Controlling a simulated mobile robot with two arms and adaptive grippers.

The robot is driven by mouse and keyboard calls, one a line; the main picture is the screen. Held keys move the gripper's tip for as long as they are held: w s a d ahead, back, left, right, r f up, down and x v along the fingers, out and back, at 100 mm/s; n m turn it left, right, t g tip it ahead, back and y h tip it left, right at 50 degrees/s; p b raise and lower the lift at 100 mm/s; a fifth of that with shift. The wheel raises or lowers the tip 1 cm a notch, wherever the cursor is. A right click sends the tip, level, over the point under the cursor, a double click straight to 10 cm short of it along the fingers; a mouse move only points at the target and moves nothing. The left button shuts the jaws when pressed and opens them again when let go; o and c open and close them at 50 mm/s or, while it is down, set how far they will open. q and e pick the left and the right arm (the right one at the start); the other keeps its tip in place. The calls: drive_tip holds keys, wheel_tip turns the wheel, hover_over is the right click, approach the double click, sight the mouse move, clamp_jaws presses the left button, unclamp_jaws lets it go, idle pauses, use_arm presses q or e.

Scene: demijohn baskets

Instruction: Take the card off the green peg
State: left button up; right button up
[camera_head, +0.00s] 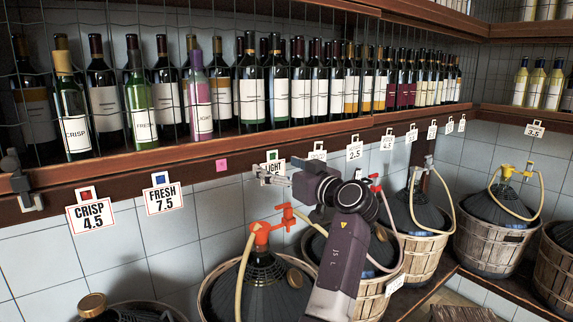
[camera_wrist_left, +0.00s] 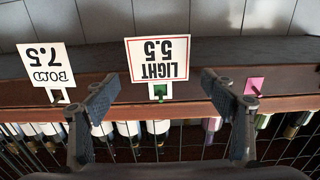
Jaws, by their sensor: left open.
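The green peg (camera_head: 272,155) sits on the front of the wooden shelf rail. Its white card (camera_head: 266,170), red-bordered and reading "LIGHT 5.5", is mostly hidden behind my left gripper (camera_head: 271,176) in the head view. In the left wrist view the card (camera_wrist_left: 158,60) appears upside down and whole, with the green peg (camera_wrist_left: 159,91) at its edge. My left gripper (camera_wrist_left: 161,84) is open and empty there, one finger on each side of the peg and card. Neither finger appears to touch the card. My right gripper is not in view.
A pink peg (camera_head: 221,165) without a card is left of the green one. Cards "FRESH 7.5" (camera_head: 163,198) and "CRISP 4.5" (camera_head: 91,215) hang further left; "BOLD 7.5" (camera_wrist_left: 46,65) is the other neighbour. Wire mesh and bottles (camera_head: 250,90) are above, demijohn baskets (camera_head: 485,245) below.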

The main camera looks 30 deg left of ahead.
use_arm(q)
drive_tip(key=shift+w+a, duration=0.15)
drive_tip(key=c, duration=1.2)
drive_tip(key=shift+r, duration=0.25)
drive_tip(key=shift+b, duration=0.3)
drive_tip(key=shift+r+b+v, duration=0.15)
drive_tip(key=shift+b+v, duration=0.15)
drive_tip(key=shift+v, duration=0.45)
drive_tip(key=shift+r+b+v, duration=0.15)
drive_tip(key=shift+b+v, duration=0.1)
drive_tip(key=shift+v, duration=0.45)
drive_tip(key=shift+d, duration=0.2)
